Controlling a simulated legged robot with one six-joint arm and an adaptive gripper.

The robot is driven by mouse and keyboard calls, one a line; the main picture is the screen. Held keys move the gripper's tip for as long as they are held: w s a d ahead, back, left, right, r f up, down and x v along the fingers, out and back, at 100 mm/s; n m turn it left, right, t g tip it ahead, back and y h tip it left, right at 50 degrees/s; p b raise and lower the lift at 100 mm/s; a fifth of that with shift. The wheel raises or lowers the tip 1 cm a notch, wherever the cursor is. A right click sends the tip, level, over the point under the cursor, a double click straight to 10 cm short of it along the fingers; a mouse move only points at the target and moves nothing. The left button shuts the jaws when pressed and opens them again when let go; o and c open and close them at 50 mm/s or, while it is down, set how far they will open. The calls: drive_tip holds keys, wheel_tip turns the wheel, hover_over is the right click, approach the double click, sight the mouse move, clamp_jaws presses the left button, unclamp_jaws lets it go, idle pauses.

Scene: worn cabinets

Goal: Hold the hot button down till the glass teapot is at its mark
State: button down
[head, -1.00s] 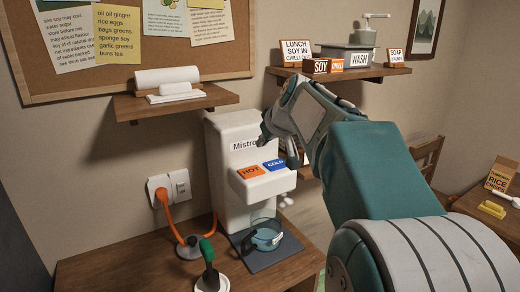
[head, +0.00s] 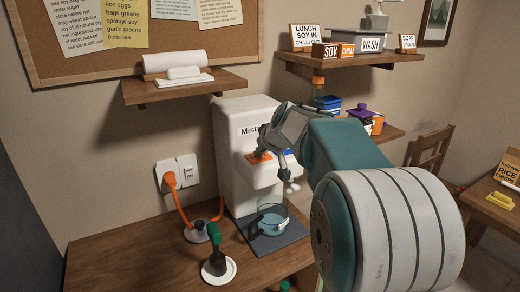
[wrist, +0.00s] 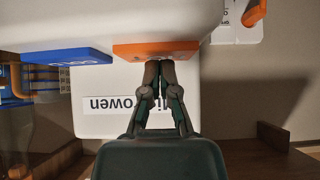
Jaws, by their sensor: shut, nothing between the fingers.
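The white dispenser (head: 240,135) stands on the wooden counter against the wall. Its orange hot button (head: 260,157) is partly covered by my gripper (head: 264,149); the blue button (head: 290,154) is beside it to the right. In the wrist view, the shut, empty fingertips (wrist: 160,63) meet the edge of the orange button (wrist: 155,49). I cannot tell whether the button is pressed in. The glass teapot (head: 268,222) stands upright below on a dark tray (head: 284,240). Its mark and its water level are too small to make out.
An orange cord (head: 178,205) runs from the wall outlet (head: 177,172) to a small base (head: 197,232) on the counter. A green-handled object (head: 215,245) stands at the counter's front on a white disc. Shelves hang above left (head: 185,90) and right (head: 345,72).

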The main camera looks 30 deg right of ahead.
sight(262, 160)
drive_tip(key=shift+s+f, duration=0.15)
drive_tip(key=shift+f, duration=1.05)
idle(0.5)
idle(0.4)
drive_tip(key=r, duration=0.6)
drive_tip(key=shift+s+r, duration=0.15)
drive_tip(key=shift+s, duration=0.1)
drive_tip(key=v, duration=0.8)
drive_tip(key=shift+s+r, duration=0.2)
drive_tip(key=shift+s, duration=0.05)
